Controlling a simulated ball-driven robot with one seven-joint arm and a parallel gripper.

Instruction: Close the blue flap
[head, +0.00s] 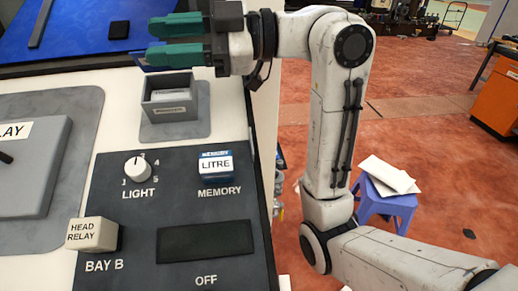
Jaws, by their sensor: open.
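My gripper (152,40) is at the top of the head view, its two teal fingers pointing left and spread apart with nothing between them. Just below and behind the lower finger, a narrow strip of blue (140,59) shows at the back of a small grey open-topped box (170,112). This looks like the raised blue flap, but the finger hides most of it. I cannot tell whether the finger touches it. The box stands on a grey plate, and a pale label shows inside it.
A grey RELAY unit (32,170) is at left. A blue board (90,30) lies behind. Open floor is at right, with a stool (388,200).

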